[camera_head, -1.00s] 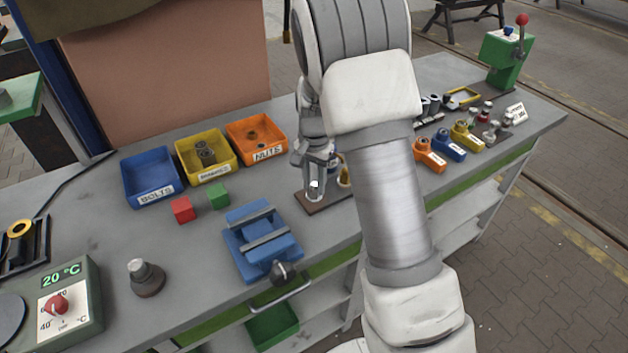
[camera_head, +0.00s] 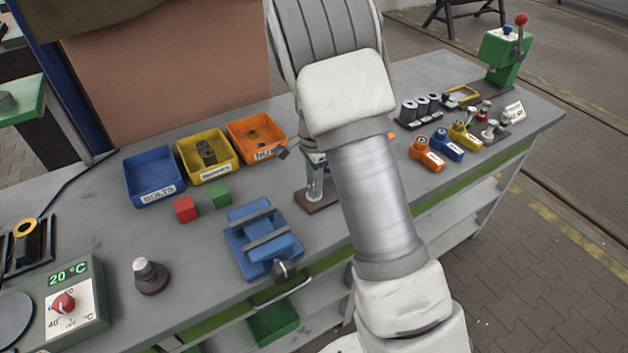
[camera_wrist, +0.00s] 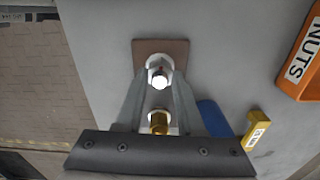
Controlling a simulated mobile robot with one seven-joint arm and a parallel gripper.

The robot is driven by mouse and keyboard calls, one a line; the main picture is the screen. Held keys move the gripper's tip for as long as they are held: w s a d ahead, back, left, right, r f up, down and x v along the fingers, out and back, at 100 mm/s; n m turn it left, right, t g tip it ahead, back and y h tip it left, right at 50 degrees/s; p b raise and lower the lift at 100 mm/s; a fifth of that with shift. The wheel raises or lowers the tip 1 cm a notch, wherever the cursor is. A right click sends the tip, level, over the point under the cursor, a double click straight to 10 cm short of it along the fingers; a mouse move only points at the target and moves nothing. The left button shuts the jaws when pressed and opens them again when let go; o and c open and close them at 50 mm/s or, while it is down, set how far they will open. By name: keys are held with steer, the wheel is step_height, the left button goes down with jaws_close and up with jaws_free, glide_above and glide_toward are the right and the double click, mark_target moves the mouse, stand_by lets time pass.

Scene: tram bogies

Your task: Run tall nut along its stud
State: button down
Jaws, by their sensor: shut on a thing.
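A brown plate (camera_head: 311,203) lies on the workbench, partly hidden by my arm. On it stands a shiny silver upright piece, which I take for the tall nut on its stud (camera_head: 316,186). In the wrist view the nut's bright hex top (camera_wrist: 159,74) shows over a round pale base on the brown plate (camera_wrist: 174,48). My gripper (camera_wrist: 159,84) has its two fingers closed in on either side of it, shut on the nut. A brass-coloured fitting (camera_wrist: 159,123) shows between the fingers, nearer the palm. The stud's thread cannot be made out.
Blue BOLTS (camera_head: 153,178), yellow (camera_head: 207,155) and orange NUTS (camera_head: 256,137) bins stand left of the plate. A blue vise (camera_head: 263,240) and red (camera_head: 185,209) and green (camera_head: 220,196) blocks are nearby. Coloured handled parts (camera_head: 426,154) lie to the right.

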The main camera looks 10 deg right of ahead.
steer(key=shift+w+r, duration=0.2)
steer(key=shift+r, duration=0.05)
steer(key=c, duration=0.8)
jaws_free()
steer(key=shift+o, duration=1.4)
steer(key=shift+s, duration=0.1)
steer(key=shift+f, duration=0.1)
steer(key=shift+s, duration=0.1)
step_height(320, 180, up, 17)
steer(key=shift+r, duration=0.2)
